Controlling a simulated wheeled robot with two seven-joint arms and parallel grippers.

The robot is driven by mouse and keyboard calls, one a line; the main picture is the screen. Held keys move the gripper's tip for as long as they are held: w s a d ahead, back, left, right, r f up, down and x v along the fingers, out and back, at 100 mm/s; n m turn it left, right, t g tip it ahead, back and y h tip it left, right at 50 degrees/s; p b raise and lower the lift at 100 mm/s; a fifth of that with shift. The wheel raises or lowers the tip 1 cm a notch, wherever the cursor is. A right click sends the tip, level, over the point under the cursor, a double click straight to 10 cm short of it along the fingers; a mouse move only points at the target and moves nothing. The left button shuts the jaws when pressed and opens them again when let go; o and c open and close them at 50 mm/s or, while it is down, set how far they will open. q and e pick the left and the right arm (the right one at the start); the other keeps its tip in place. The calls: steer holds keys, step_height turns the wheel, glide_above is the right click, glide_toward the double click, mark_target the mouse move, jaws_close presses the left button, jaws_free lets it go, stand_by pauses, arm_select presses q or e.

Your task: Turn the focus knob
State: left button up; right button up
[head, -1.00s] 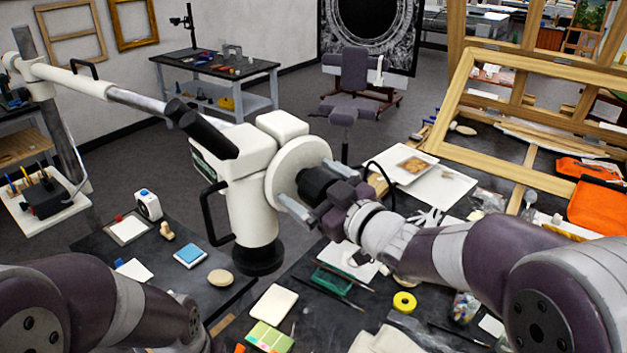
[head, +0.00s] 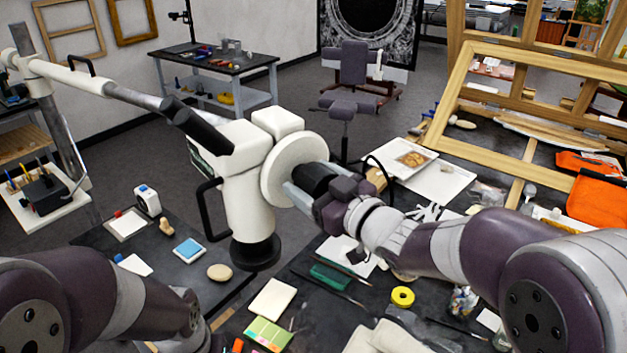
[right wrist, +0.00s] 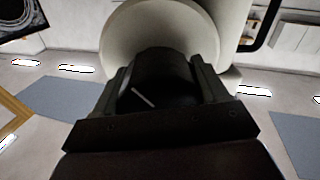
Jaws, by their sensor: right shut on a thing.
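The microscope head (head: 245,190) is a white body on a jointed boom, with a large white disc (head: 290,170) on its right side. The focus knob (head: 318,178) is a thick black cylinder sticking out from this disc. My right gripper (head: 309,186) is shut on the knob, one finger along its near side. In the right wrist view the knob (right wrist: 163,72) sits between both fingers of the gripper (right wrist: 163,82), with a pale line on its dark end. The white disc (right wrist: 125,35) is behind it. My left arm shows at lower left; its gripper is out of view.
A dark bench below holds a green box (head: 330,277), a yellow tape roll (head: 402,296), a blue-topped pad (head: 189,249) and other small items. A wooden frame (head: 545,120) leans at right. A black handle (head: 208,210) sticks out left of the microscope head.

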steer(key=shift+m+p, duration=0.55)
steer(key=shift+m, duration=1.55)
steer(key=o, duration=1)
steer(key=shift+o, duration=0.2)
steer(key=shift+s+d+f+b, duration=0.1)
steer(key=shift+s+d+b, duration=0.2)
steer(key=shift+b, duration=0.05)
steer(key=b+v, duration=0.3)
steer(key=v, duration=0.8)
steer(key=shift+s, duration=0.35)
steer(key=shift+d, duration=0.2)
